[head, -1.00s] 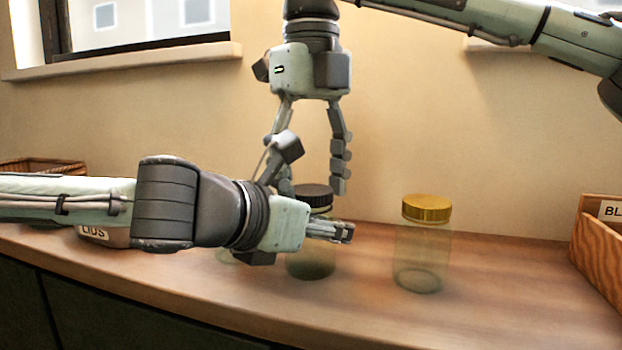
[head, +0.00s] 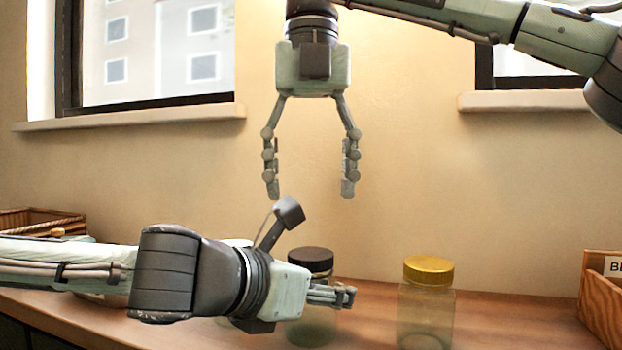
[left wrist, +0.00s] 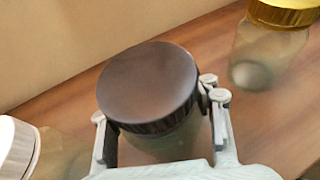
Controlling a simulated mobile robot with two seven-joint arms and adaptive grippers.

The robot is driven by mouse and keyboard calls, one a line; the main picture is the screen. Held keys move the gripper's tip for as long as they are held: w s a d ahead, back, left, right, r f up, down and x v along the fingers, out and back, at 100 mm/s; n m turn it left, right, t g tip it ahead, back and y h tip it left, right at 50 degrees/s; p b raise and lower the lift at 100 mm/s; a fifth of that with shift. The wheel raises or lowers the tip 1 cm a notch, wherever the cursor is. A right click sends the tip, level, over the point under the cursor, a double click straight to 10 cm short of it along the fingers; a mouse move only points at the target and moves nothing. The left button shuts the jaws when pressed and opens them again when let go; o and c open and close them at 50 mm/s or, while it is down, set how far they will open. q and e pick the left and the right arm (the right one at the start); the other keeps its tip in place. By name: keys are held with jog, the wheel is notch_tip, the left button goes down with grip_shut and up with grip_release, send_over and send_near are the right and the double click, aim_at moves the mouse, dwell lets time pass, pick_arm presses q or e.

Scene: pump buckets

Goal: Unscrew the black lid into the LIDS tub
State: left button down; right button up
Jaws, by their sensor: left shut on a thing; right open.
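A jar with a black lid (head: 310,261) stands on the counter, the lid seated on its top. My left gripper (head: 335,295) is shut around the jar below the lid; in the left wrist view its fingers sit on both sides of the jar under the black lid (left wrist: 148,85). My right gripper (head: 311,190) points down, open and empty, above the black lid and apart from it. The LIDS tub (head: 112,300) is mostly hidden behind my left arm, and its label is not visible now.
A jar with a yellow lid (head: 428,270) stands to the right. A white lid (left wrist: 18,145) shows at the left of the wrist view. A wooden box (head: 600,295) is at the right edge, and a basket (head: 35,222) at the far left. The counter between yellow-lidded jar and box is clear.

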aim_at(311, 253)
notch_tip(311, 253, down, 8)
jog(key=shift+r, duration=0.15)
dwell(0.3)
jog(key=c, duration=1.2)
jog(key=n, duration=0.2)
jog(key=shift+n, duration=0.4)
jog(key=n, duration=0.3)
jog(key=shift+n, duration=0.3)
